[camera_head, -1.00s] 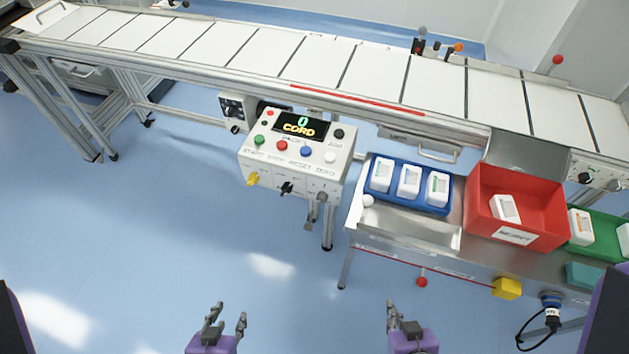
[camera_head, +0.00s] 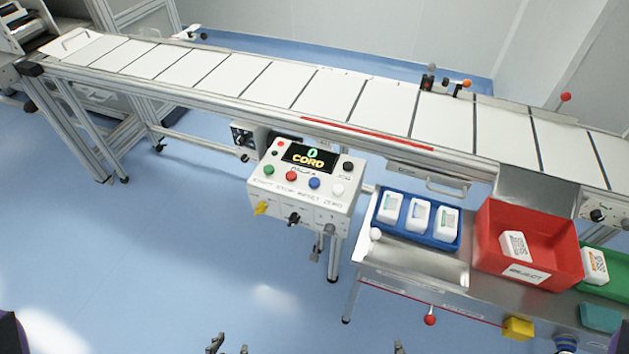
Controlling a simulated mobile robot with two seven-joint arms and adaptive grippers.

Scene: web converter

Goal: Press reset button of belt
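The control box (camera_head: 308,205) stands on a post in front of the belt (camera_head: 330,97). Its display (camera_head: 309,157) reads "0 CORD". Below it sits a row of green, red, blue and white buttons. The blue button (camera_head: 314,183) stands above the label that reads RESET. My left gripper (camera_head: 228,346) shows only its fingertips at the bottom edge, spread apart, well below the box. My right gripper (camera_head: 398,348) shows just one fingertip at the bottom edge; the rest is out of frame.
A steel table at the right holds a blue tray (camera_head: 383,232) with white packs, a red bin (camera_head: 555,280) and a green tray (camera_head: 619,292). A yellow block (camera_head: 518,327) and a red knob (camera_head: 430,320) are at its front. The floor before the box is clear.

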